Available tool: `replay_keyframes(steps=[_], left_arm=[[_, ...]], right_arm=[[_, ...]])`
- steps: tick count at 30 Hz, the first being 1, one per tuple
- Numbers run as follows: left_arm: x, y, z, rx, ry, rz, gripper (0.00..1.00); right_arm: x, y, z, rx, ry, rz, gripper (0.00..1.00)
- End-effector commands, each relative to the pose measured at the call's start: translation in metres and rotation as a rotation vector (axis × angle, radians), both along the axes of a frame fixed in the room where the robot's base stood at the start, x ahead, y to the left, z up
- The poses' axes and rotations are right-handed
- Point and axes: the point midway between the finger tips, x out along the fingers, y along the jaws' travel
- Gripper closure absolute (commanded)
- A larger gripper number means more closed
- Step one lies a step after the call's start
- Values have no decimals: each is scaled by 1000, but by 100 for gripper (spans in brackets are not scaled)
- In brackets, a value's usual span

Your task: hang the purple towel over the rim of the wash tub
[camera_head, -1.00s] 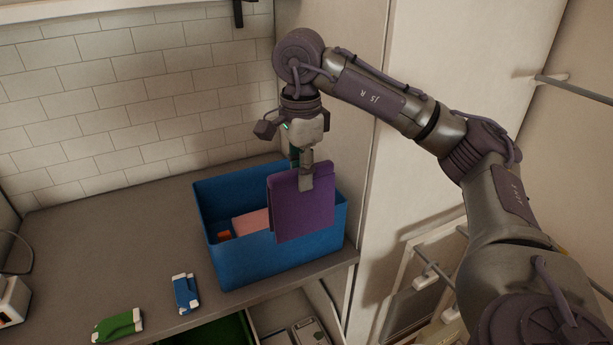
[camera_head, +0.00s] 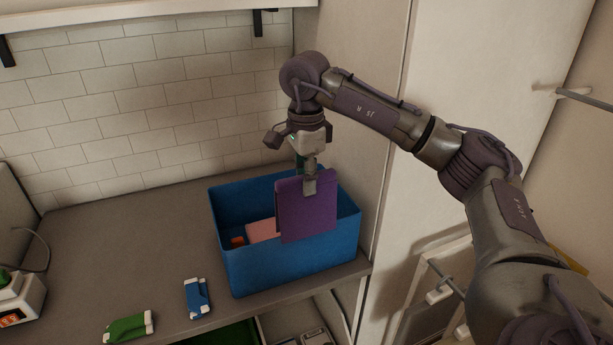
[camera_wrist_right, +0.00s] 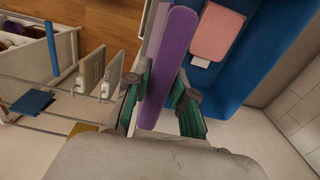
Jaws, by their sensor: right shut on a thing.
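The purple towel (camera_head: 309,212) is folded and hangs upright from my right gripper (camera_head: 310,184), which is shut on its top edge. The blue wash tub (camera_head: 275,267) stands on the counter. The towel is at the tub's front wall, to the right of its middle, and covers part of the front rim. I cannot tell whether it straddles the rim. In the right wrist view the towel (camera_wrist_right: 171,60) runs between the fingers of my right gripper (camera_wrist_right: 162,95), with the tub (camera_wrist_right: 265,45) on the right. My left gripper is not in view.
A pink item (camera_head: 262,231) and an orange one (camera_head: 238,241) lie in the tub. A blue-and-white pack (camera_head: 197,298) and a green one (camera_head: 129,328) lie on the counter. A tall pale cabinet side (camera_head: 395,150) stands right of the tub.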

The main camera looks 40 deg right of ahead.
Motion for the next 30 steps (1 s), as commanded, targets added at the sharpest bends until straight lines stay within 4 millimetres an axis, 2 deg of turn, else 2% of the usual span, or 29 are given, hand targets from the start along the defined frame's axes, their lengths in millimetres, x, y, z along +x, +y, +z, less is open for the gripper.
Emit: replay_keyframes(steps=[3, 30], left_arm=[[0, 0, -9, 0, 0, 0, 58], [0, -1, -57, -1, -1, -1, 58]], right_arm=[[0, 0, -13, 0, 0, 0, 100], [0, 0, -85, 1, 0, 0, 100]])
